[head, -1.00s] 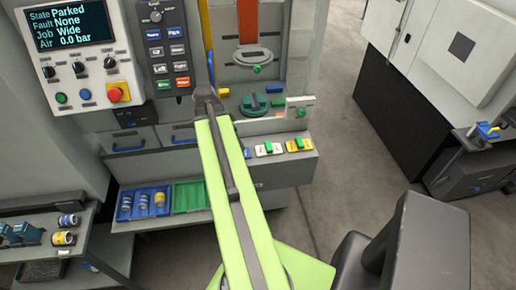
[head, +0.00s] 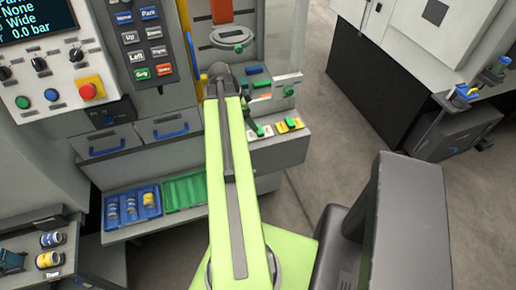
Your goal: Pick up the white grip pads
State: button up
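A small white block with a green part (head: 264,131), which looks like the white grip pads, lies on the front ledge of the grey machine, right of my arm. My lime-green arm reaches up the middle of the view. Its dark end (head: 218,76) is in front of the machine, up and left of the white block and apart from it. The fingers cannot be made out, and nothing is seen held.
A blue tray with several small cylinders (head: 131,205) and a green tray (head: 186,191) sit on a low shelf. A control panel with a red button (head: 88,91) is at left. A side table (head: 40,278) stands lower left.

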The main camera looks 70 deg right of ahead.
jog(key=b, duration=0.3)
send_over(253, 135)
notch_tip(253, 135, down, 4)
jog(key=shift+a+f, duration=0.1)
jog(key=shift+s, duration=0.1)
jog(key=b+x, duration=0.4)
jog(key=x, duration=0.1)
jog(key=shift+d+f, duration=0.15)
jog(key=shift+d, duration=0.15)
jog(key=shift+r, duration=0.2)
grip_shut()
